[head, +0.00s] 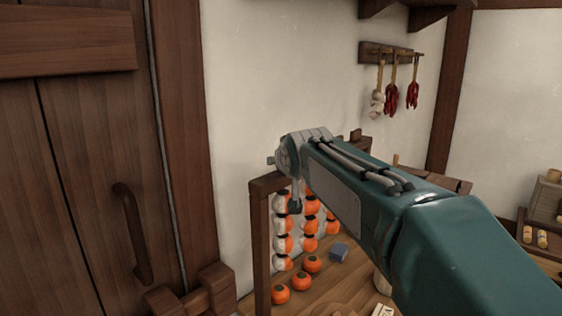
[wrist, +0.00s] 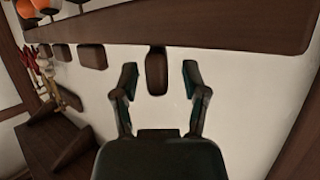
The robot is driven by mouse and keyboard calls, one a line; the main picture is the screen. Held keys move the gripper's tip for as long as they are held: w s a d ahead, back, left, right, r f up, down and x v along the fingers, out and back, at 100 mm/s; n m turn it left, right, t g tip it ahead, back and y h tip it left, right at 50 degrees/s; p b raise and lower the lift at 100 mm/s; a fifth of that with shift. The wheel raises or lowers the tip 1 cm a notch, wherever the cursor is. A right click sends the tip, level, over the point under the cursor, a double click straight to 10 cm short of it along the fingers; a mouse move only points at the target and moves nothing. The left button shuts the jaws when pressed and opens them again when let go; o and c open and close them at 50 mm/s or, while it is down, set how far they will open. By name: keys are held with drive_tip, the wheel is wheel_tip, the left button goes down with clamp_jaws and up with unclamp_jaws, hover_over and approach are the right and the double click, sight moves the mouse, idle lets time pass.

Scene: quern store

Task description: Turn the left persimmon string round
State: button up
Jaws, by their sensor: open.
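The left persimmon string (head: 281,243) hangs in a wooden rack (head: 259,240) in the head view. Its fruits look whitish on the left side and orange on the right. My gripper (head: 295,207) is partly hidden by my arm and appears in front of the string's upper part; I cannot tell whether it touches. In the wrist view, my gripper (wrist: 160,78) is open. A brown wooden peg (wrist: 157,71) under a beam (wrist: 210,30) shows between its fingers, with gaps on both sides; its depth is unclear. Persimmons (wrist: 26,9) show at that view's top left.
Other persimmon strings (head: 310,224) hang just right. Loose persimmons (head: 297,282) and a blue-grey block (head: 339,252) lie on the wooden surface below. Red chilli bunches (head: 392,98) hang on the wall. A wooden door (head: 75,180) stands left.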

drive_tip(key=v, duration=1)
drive_tip(key=shift+s, duration=0.35)
drive_tip(key=shift+d, duration=0.15)
